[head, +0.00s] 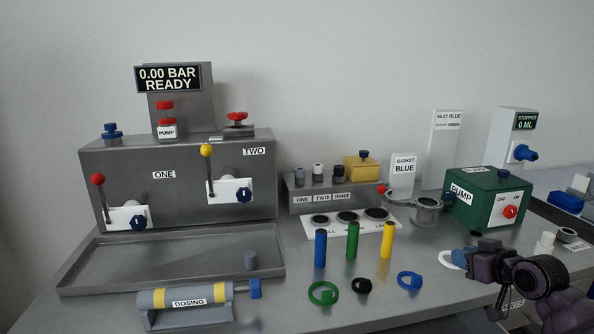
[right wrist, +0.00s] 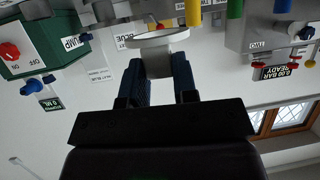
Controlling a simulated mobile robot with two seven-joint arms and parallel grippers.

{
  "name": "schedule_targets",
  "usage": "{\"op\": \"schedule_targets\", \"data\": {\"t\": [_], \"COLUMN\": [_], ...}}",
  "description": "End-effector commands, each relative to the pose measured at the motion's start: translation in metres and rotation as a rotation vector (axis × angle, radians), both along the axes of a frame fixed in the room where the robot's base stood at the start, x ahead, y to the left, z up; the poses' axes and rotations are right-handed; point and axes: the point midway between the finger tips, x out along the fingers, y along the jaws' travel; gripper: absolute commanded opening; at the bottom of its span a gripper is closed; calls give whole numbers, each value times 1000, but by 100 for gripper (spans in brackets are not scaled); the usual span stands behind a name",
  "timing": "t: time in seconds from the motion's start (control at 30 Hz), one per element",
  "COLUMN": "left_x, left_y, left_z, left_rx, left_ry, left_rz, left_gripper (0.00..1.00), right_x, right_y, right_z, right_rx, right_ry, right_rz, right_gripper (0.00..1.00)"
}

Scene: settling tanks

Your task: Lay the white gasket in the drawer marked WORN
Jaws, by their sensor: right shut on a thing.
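The white gasket (head: 450,258) is a flat ring with a tab, partly hidden by my right gripper (head: 468,257) in the head view. In the right wrist view the gasket (right wrist: 157,39) shows as a white ring, its tab between the dark blue fingers of the right gripper (right wrist: 159,77). The right gripper is shut on this tab, over the right part of the bench. No drawer with a readable WORN mark shows. A label (head: 513,305) below my right wrist is partly hidden, and I cannot read it fully. My left gripper is in neither view.
A green ring (head: 323,302), a black ring (head: 362,285) and a blue ring (head: 417,282) lie on the bench. Blue, green and yellow cylinders (head: 387,240) stand behind them. The green pump box (head: 485,203) stands behind my right gripper. A dosing syringe (head: 190,312) is at the front left.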

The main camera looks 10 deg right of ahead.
Motion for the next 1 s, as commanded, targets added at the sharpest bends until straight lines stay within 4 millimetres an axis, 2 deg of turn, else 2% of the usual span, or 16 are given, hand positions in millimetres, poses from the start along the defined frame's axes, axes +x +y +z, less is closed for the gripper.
{"op": "schedule_targets", "data": {"t": [0.03, 0.1, 0.4, 0.7, 1.0], "left_x": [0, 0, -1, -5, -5], "left_y": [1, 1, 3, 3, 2], "left_z": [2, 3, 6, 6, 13], "left_rx": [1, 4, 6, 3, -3], "left_ry": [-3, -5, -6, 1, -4], "left_rz": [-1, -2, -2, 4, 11], "left_gripper": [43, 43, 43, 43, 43], "right_x": [-7, -17, -61, -108, -149], "right_y": [18, 40, 119, 175, 216], "right_z": [-6, -13, -27, -20, -12], "right_rx": [5, 6, 8, 8, 6], "right_ry": [-3, -4, -5, -3, 0], "right_rz": [6, 8, -18, -83, -152], "right_gripper": [4, 4, 4, 4, 4]}}
